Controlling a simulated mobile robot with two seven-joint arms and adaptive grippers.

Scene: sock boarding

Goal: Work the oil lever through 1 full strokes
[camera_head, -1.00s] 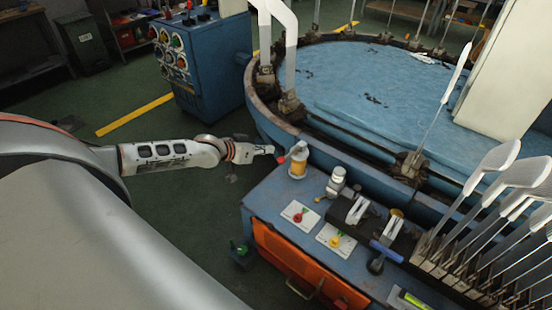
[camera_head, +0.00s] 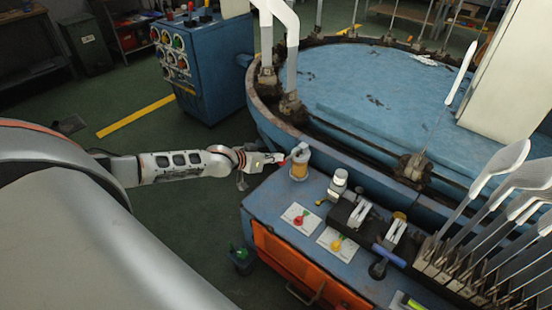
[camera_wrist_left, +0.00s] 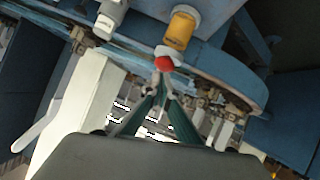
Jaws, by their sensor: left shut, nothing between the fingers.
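The oiler (camera_head: 299,170) is an amber jar with a pale cap at the far left corner of the blue bench; it also shows in the left wrist view (camera_wrist_left: 179,31). Its lever has a red knob (camera_head: 282,163), on the jar's left side in the head view and just beyond my fingertips in the left wrist view (camera_wrist_left: 163,63). My left gripper (camera_head: 279,157) is shut and empty, right at the knob. I cannot tell whether it touches it. The gripper partly covers the lever in the head view. My right gripper is not in view.
The blue bench (camera_head: 262,205) also carries a silver cylinder (camera_head: 340,178), two white cards with knobs (camera_head: 299,216), and clamps. Several white sock boards (camera_head: 505,160) stand in a rack at right. The round blue machine (camera_head: 380,85) lies just behind the oiler.

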